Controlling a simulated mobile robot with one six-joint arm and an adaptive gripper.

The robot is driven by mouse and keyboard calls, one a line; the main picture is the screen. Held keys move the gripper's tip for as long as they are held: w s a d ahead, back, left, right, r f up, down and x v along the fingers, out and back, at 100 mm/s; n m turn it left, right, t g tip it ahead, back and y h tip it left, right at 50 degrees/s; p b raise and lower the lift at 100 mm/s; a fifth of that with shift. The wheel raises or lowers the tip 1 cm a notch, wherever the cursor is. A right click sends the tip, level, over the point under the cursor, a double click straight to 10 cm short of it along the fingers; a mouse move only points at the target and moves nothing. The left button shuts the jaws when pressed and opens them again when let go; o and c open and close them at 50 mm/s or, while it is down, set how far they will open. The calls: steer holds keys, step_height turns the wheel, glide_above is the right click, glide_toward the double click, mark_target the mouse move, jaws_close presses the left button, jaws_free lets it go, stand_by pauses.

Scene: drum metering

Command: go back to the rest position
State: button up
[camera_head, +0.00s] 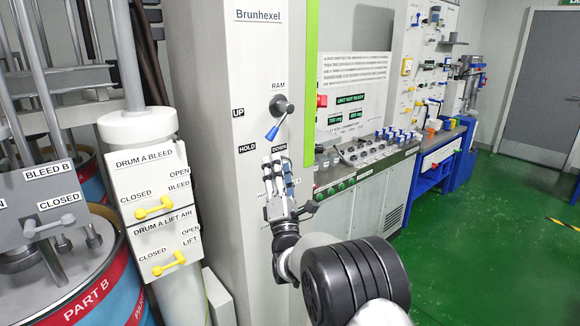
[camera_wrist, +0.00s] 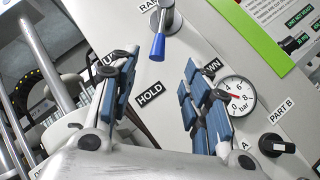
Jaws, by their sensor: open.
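My gripper (camera_head: 279,176) is in front of the grey Brunhexel cabinet (camera_head: 214,85), just below the RAM lever. Its two blue-padded fingers stand apart with nothing between them; they show large in the wrist view (camera_wrist: 158,90). The RAM lever's blue handle (camera_head: 273,132) points down and slightly left, towards HOLD, in the head view. In the wrist view the blue handle (camera_wrist: 157,47) is beyond the fingertips, apart from them. The fingers partly cover the UP and DOWN labels there, and the pressure gauge (camera_wrist: 237,96) is beside the right finger.
Drum A bleed (camera_head: 154,207) and lift air (camera_head: 176,263) valves with yellow handles are at left, near the Part B drum (camera_head: 92,306). A control console (camera_head: 367,152) stands right of my gripper, with a blue bench (camera_head: 432,160) behind. Green floor (camera_head: 490,240) at right is clear.

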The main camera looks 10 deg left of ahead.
steer(key=d+r+m+g+h, duration=0.35)
steer(key=d+r+m, duration=0.2)
steer(key=d, duration=0.35)
steer(key=s+d+f+m+g+h, duration=0.25)
steer(key=s+d+m+g, duration=0.35)
steer(key=s+d+m, duration=0.45)
steer(key=s+d+f+m+g+h, duration=0.1)
steer(key=s+d+f+m+g, duration=0.2)
steer(key=s, duration=0.9)
steer(key=s+d+f+m+g+h, duration=0.1)
steer(key=s+d+f+m+g, duration=0.2)
steer(key=s, duration=0.9)
steer(key=s+d+f+m+g+h, duration=0.1)
steer(key=s+d+f+m+g, duration=0.2)
steer(key=s, duration=0.9)
steer(key=d+f+m, duration=0.3)
steer(key=d+f, duration=0.1)
steer(key=shift+s+d+f, duration=0.15)
steer(key=shift+d+f, duration=0.1)
steer(key=shift+d, duration=0.05)
